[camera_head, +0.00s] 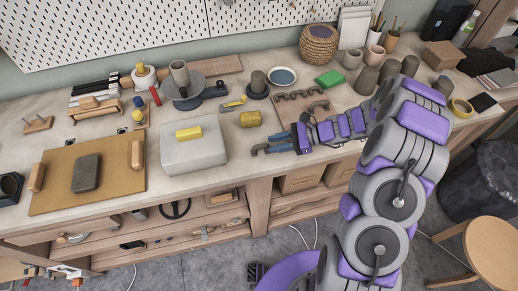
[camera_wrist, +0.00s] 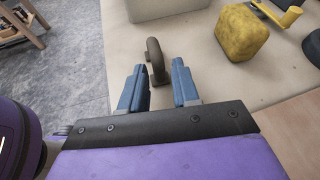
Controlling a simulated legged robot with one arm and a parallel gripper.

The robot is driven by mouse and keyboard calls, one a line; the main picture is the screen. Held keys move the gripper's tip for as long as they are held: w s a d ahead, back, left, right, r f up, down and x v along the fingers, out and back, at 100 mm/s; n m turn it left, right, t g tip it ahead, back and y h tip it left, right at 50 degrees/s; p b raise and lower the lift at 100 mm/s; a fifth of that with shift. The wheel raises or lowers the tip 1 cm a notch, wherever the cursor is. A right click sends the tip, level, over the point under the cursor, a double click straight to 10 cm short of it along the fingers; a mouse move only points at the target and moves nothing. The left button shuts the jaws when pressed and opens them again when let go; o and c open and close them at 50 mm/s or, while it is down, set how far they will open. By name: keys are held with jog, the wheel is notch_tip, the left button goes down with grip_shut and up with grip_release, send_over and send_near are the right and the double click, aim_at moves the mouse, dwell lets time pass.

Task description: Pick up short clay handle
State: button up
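A short dark brown clay handle (camera_wrist: 154,58) stands as a small arch on the bench top in the wrist view. My gripper (camera_wrist: 157,76) has its two blue fingers apart, one on each side of the handle's near end. I see a gap on both sides, so the fingers do not appear to grip it. In the head view, my gripper (camera_head: 268,143) is low over the front part of the bench, right of the grey box. I cannot make out the handle clearly there. Several other dark handles (camera_head: 319,105) lie on a brown board (camera_head: 283,110) behind my gripper.
The grey box (camera_head: 193,152) with a yellow block on its lid stands left of my gripper. A mustard-yellow block (camera_head: 250,119) is behind it and also shows in the wrist view (camera_wrist: 241,34). The bench's front edge is close, with grey floor (camera_wrist: 60,75) beyond.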

aim_at(267, 146)
jog(key=shift+s+a+f+b, duration=0.15)
jog(key=shift+a+f+b, duration=0.4)
jog(key=shift+a+f, duration=0.3)
jog(key=shift+x, duration=0.85)
jog(key=shift+r, duration=0.25)
grip_shut()
